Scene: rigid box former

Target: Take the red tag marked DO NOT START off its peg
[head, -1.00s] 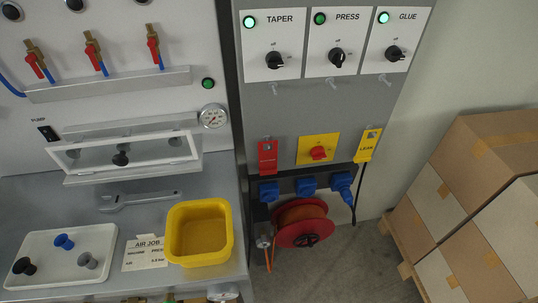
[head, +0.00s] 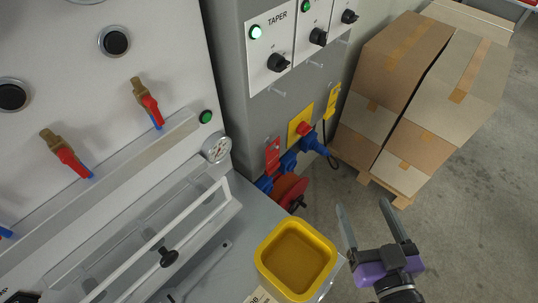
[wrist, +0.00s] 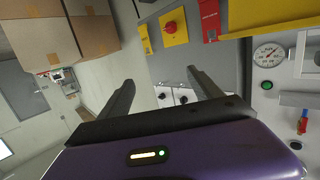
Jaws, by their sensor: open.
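The red tag (head: 272,155) hangs on the grey cabinet front, left of the red rotary switch on its yellow plate (head: 300,125). Its lettering is too small to read. The red tag also shows at the top of the wrist view (wrist: 209,16). My gripper (head: 362,204) is open and empty, to the right of and apart from the tag, over the floor beside the bench. In the wrist view, nothing is between its fingers (wrist: 160,76). The tag's peg is too small to make out.
A yellow tag (head: 332,101) hangs right of the switch. Blue plugs (head: 314,144) and a red cable reel (head: 289,190) are below. A yellow bin (head: 297,260) stands on the bench corner. Stacked cartons (head: 405,60) stand at the right; floor between is open.

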